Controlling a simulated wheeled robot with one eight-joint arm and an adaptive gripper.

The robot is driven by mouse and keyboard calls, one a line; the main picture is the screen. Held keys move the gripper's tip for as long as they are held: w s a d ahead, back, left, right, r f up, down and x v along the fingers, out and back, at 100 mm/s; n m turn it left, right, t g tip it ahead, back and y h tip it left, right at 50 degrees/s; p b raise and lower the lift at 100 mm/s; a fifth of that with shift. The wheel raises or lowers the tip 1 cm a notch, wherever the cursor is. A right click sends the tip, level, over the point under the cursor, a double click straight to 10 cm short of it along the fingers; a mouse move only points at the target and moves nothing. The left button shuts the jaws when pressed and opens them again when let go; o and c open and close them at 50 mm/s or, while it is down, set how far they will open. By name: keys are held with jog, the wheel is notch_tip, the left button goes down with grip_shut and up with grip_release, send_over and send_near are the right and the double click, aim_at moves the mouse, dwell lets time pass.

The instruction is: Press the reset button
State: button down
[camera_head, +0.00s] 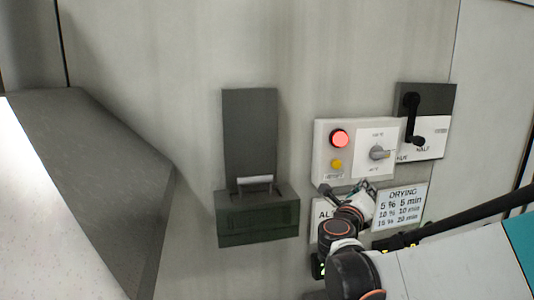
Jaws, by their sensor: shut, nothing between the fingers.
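A light grey control panel (321,150) is on the wall right of centre. It carries a lit red round button or lamp (340,138) and a small yellow button (336,163) below it. A small label (333,176) under the yellow button is too small to read surely. My gripper (331,189) is shut and empty, just below the label at the panel's lower edge. It appears apart from the yellow button; its exact distance from the panel is hard to tell.
A grey rotary knob (379,153) is on the panel's right half. A black lever (412,118) is up to the right. A drying-times sign (400,206) is beside my arm. A dark green box (257,218) projects left of the panel. Bare wall lies between them.

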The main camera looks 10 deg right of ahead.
aim_at(337, 165)
jog(key=shift+w+a+r+n, duration=0.3)
jog(key=shift+a+r+n, duration=0.05)
jog(key=shift+a+n, duration=0.15)
jog(key=shift+w, duration=0.15)
jog(key=w, duration=0.8)
jog(key=shift+w+a+b, duration=0.15)
jog(key=shift+w+b, duration=0.1)
jog(key=shift+b, duration=0.1)
dwell(1.1)
jog(key=shift+w, duration=0.4)
